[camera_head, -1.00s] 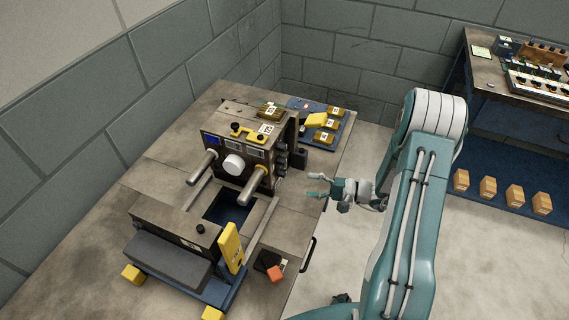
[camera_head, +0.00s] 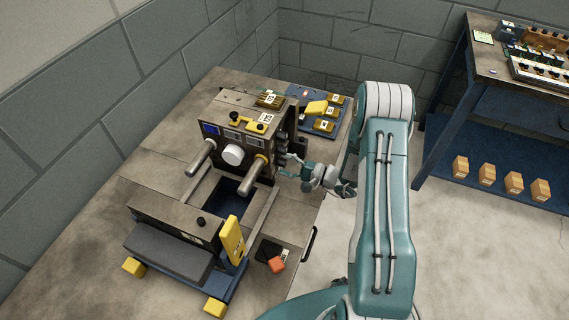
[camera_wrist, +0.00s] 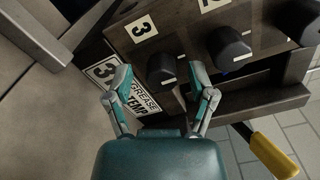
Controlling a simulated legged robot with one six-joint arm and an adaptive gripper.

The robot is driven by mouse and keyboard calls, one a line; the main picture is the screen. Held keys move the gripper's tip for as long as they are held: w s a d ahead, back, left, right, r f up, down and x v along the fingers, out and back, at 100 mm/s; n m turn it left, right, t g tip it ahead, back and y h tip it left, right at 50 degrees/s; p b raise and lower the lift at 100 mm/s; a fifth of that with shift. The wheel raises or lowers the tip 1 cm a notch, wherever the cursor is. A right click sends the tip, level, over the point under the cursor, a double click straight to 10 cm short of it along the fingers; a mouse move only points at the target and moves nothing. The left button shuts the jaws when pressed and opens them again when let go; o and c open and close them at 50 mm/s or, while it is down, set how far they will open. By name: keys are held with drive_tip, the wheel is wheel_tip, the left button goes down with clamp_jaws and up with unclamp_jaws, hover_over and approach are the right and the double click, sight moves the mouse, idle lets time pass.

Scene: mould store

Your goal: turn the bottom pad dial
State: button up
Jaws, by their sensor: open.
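A column of black dials (camera_head: 281,147) is on the right side of the machine; they are small and dark in the head view. In the wrist view, the end dial (camera_wrist: 162,67) of the row, beside a "3" plate, lies ahead of and between my gripper's (camera_wrist: 163,82) parted fingertips. It seems to be the bottom one. My gripper (camera_head: 285,166) is open and empty beside the lower dials; contact cannot be told. A second black dial (camera_wrist: 229,47) is to its right, with a third (camera_wrist: 300,21) partly cut off. A "GREASE TEMP" label (camera_wrist: 134,95) is partly hidden by the left finger.
The bench (camera_head: 150,182) carries the machine (camera_head: 237,110) with its protruding bars and white knob (camera_head: 233,155). A blue tray with yellow blocks (camera_head: 333,118) stands behind. A yellow handle (camera_wrist: 270,155) shows at the wrist view's lower right. Open floor lies to the right.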

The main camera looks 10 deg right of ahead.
drive_tip(key=shift+w+a, duration=0.15)
drive_tip(key=shift+a, duration=0.05)
drive_tip(key=shift+c, duration=0.3)
clamp_jaws()
